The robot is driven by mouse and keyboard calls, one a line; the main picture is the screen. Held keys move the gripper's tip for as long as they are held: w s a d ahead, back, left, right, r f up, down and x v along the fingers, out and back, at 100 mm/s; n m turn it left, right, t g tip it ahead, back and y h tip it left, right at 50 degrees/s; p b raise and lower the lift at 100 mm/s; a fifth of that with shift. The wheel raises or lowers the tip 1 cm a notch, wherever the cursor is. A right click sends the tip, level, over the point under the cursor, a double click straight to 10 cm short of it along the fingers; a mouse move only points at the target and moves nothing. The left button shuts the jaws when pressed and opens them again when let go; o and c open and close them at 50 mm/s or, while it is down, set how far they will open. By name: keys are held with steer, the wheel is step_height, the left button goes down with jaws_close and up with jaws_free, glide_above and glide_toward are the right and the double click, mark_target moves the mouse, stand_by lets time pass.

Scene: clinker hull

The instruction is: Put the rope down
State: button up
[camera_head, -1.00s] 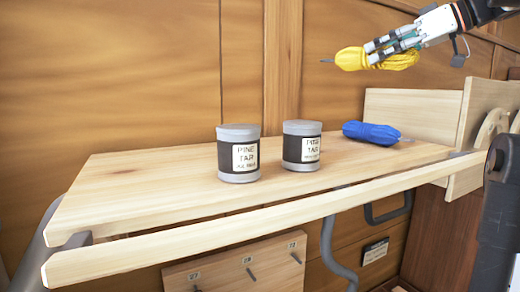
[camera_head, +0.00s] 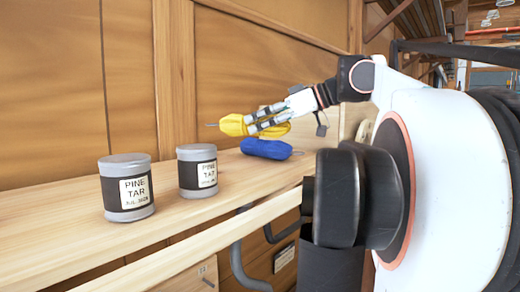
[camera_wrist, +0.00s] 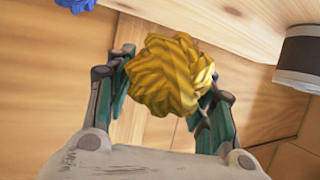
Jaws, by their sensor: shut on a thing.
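A yellow rope bundle (camera_head: 234,125) is in my gripper (camera_head: 262,121), which is shut on it. In the head view the rope appears just above and behind the blue rope bundle (camera_head: 266,149), which lies on the wooden shelf (camera_head: 235,192). I cannot tell whether the yellow rope touches anything below. In the wrist view the yellow rope (camera_wrist: 172,75) sits between both fingers, and a bit of the blue rope (camera_wrist: 76,4) shows at the top left.
Two Pine Tar cans stand on the shelf, one nearer (camera_head: 127,188) and one farther (camera_head: 197,171). A raised wooden strip (camera_head: 215,238) runs along the shelf's front. The shelf between the cans and the blue rope is clear.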

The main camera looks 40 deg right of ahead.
steer(key=shift+f+p, duration=0.55)
steer(key=shift+f, duration=3.3)
steer(key=shift+f, duration=0.1)
steer(key=o, duration=0.8)
steer(key=shift+o, duration=0.7)
steer(key=b+v, duration=0.2)
steer(key=v, duration=0.9)
steer(key=shift+w, duration=0.1)
steer(key=shift+s+d+r+b, duration=0.2)
steer(key=shift+s+r+b, duration=0.1)
steer(key=shift+s, duration=0.15)
